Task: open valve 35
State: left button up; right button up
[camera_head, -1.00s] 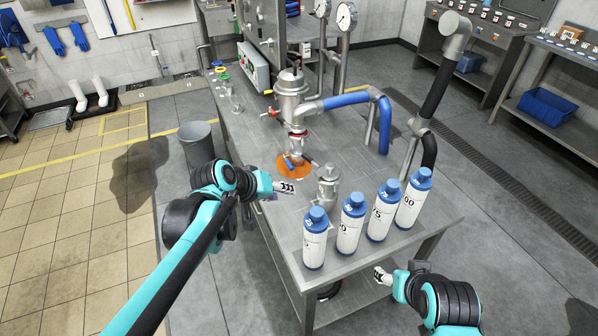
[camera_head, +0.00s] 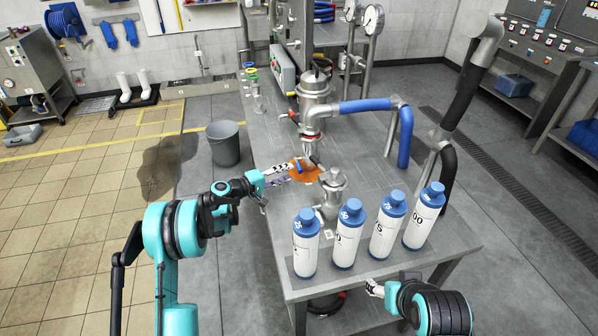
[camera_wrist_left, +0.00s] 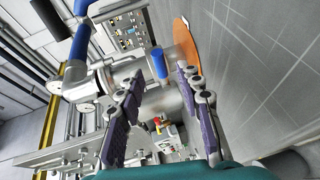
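A valve with a blue handle (camera_head: 296,165) sits under the steel jacketed mixer (camera_head: 315,97), above an orange disc (camera_head: 305,173) on the steel table. No number 35 can be read on it. My left gripper (camera_head: 289,174) is open beside the handle, on its left. In the left wrist view the blue handle (camera_wrist_left: 160,66) shows beyond and between the spread fingertips of my left gripper (camera_wrist_left: 161,80). Whether a finger touches it cannot be told. My right gripper (camera_head: 373,288) is low at the table's front edge, small in view, away from the valve.
Several white bottles with blue caps (camera_head: 345,235) stand in a row near the table's front. A small steel vessel (camera_head: 332,190) stands close to the valve. A blue hose (camera_head: 360,104) runs right from the mixer. A grey bucket (camera_head: 223,143) is on the floor at left.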

aim_at(299, 167)
pick_arm(q)
jog(key=b+x, duration=0.1)
jog(key=x, duration=0.4)
jog(key=shift+w+d+f+b, duration=0.15)
jog(key=shift+d+b, duration=0.05)
jog(key=shift+b, duration=0.15)
jog(key=shift+w+d, duration=0.35)
jog(key=shift+d, duration=0.05)
jog(key=shift+c, duration=0.4)
grip_shut()
